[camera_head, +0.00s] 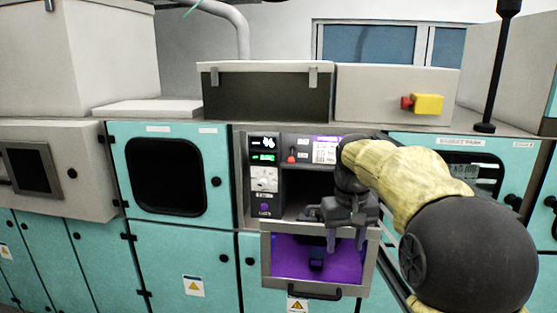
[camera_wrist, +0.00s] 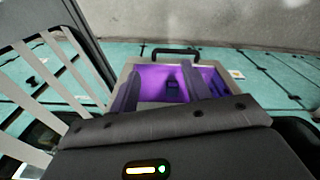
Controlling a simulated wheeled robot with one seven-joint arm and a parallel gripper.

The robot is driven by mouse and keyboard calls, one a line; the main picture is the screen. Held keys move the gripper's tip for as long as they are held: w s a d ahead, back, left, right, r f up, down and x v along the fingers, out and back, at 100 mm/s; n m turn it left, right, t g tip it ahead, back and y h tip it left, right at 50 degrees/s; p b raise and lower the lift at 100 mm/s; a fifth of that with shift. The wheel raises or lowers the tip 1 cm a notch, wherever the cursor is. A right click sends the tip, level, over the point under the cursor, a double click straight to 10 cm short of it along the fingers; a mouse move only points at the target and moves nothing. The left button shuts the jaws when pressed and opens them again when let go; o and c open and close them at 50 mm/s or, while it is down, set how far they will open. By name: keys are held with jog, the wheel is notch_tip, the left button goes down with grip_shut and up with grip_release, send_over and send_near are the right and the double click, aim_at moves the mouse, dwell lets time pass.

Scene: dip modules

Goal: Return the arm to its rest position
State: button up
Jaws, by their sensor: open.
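My gripper (camera_head: 345,243) is open and empty, pointing down at an open drawer (camera_head: 320,294) with a purple interior. In the head view the fingers overlap the drawer's opening; I cannot tell whether the tips are above its rim or inside it. My yellow and black arm reaches in from the right and hides part of the front panel.
A control panel (camera_head: 264,179) with a knob and displays stands left of a dark recess above the drawer. Teal cabinets (camera_head: 165,175) line both sides. A yellow box with a red button (camera_head: 428,104) sits higher up. In the wrist view, a pale slatted part (camera_wrist: 50,75) is close on the left.

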jog(key=s+f+m+t, duration=0.1)
jog(key=s+f+t, duration=0.1)
jog(key=s+f, duration=1.5)
notch_tip(320, 180, down, 2)
jog(key=shift+s+d+f, duration=0.15)
jog(key=shift+s+d, duration=0.15)
jog(key=shift+d, duration=0.05)
dwell(0.4)
jog(key=shift+s, duration=0.15)
dwell(0.4)
jog(key=shift+c, duration=0.5)
